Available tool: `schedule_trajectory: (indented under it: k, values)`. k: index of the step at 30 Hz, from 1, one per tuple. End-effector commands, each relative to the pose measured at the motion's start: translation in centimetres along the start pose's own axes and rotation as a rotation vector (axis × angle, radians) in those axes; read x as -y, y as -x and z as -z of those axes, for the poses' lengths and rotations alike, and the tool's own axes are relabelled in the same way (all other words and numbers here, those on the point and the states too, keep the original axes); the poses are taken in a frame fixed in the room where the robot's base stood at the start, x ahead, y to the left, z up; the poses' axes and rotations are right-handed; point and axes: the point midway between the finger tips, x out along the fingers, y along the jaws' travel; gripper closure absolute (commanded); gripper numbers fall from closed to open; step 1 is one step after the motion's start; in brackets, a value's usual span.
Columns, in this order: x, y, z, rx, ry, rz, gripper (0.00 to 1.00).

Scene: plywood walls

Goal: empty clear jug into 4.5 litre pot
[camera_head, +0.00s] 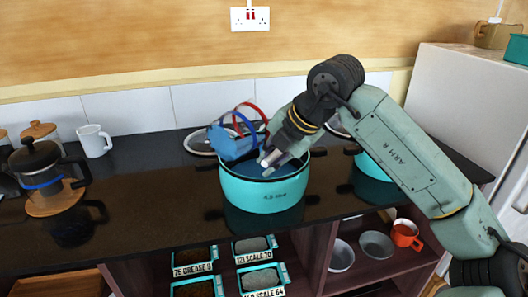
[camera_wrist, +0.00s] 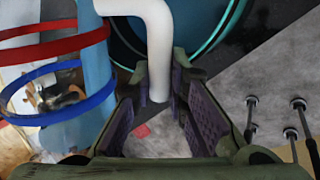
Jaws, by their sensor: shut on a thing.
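The turquoise pot (camera_head: 265,198), marked 4.5, stands on the dark worktop. The clear jug (camera_head: 232,143), with a red and a blue band and blue liquid showing in it, is tipped far over above the pot's left rim. My gripper (camera_head: 273,158) is over the pot and shut on the jug's white handle. In the wrist view the white handle (camera_wrist: 158,50) runs down between the jaws (camera_wrist: 165,95). The jug's bands (camera_wrist: 60,92) show at left and the pot's rim (camera_wrist: 215,40) at the top. The pot's inside looks blue; its liquid level is unclear.
A cafetiere (camera_head: 40,170) on a wooden coaster and a white mug (camera_head: 93,140) stand at left. Another turquoise pot (camera_head: 372,167) is behind my arm. Labelled trays (camera_head: 192,262), bowls (camera_head: 377,245) and a red mug (camera_head: 405,235) sit below the worktop.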

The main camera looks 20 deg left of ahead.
Motion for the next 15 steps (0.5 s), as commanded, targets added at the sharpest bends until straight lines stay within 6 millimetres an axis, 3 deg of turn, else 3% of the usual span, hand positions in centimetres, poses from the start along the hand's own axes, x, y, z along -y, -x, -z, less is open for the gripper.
schedule_trajectory:
  k: [15]
  values:
    - [0.03, -0.07, -0.05, -0.047, -0.032, -0.003, 1.0]
